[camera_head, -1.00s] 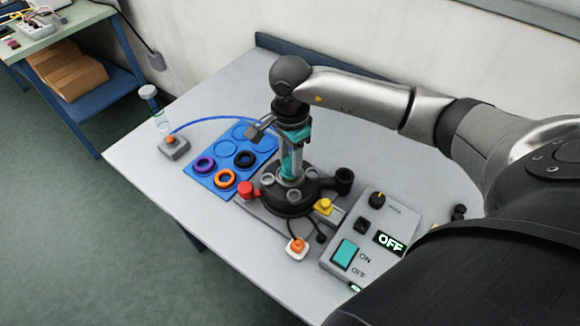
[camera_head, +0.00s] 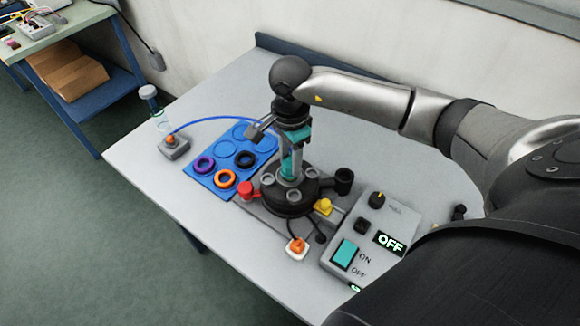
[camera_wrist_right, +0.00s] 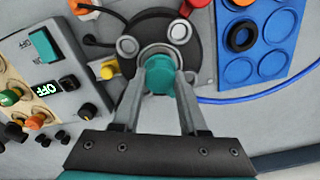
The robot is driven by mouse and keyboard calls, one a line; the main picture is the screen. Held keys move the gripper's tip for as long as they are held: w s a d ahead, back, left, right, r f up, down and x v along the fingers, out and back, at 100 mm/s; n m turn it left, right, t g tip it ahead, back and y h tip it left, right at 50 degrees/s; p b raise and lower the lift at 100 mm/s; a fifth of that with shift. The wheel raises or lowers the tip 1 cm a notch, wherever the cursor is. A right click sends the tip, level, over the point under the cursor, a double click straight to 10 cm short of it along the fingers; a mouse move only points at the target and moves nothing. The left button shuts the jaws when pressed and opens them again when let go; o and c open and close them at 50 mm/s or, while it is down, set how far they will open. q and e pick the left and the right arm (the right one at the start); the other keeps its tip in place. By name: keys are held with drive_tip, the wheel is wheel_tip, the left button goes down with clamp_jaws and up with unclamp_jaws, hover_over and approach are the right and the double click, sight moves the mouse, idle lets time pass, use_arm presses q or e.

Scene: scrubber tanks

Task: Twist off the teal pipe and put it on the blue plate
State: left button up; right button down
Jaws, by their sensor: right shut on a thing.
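The teal pipe (camera_head: 287,164) stands upright in the round black base (camera_head: 291,199) on the table. My right gripper (camera_head: 290,152) reaches down over it from above and is shut on the pipe's upper part. In the right wrist view, the two fingers (camera_wrist_right: 161,82) press on either side of the teal pipe (camera_wrist_right: 160,62), which is still over the base's centre. The blue plate (camera_head: 225,149) lies left of the base, with purple, orange and black rings on it and several empty round recesses. My left gripper is not in view.
A grey control box (camera_head: 370,232) reading OFF stands right of the base. A red knob (camera_head: 248,189), a yellow part (camera_head: 323,206) and a small white box with an orange button (camera_head: 297,248) are close by. A blue cable (camera_head: 205,121) curves behind the plate.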

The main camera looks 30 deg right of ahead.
sight(290, 162)
drive_tip(key=shift+r+p, duration=0.65)
drive_tip(key=shift+r, duration=0.4)
idle(0.9)
drive_tip(key=shift+r+p, duration=1.6)
drive_tip(key=shift+r, duration=0.85)
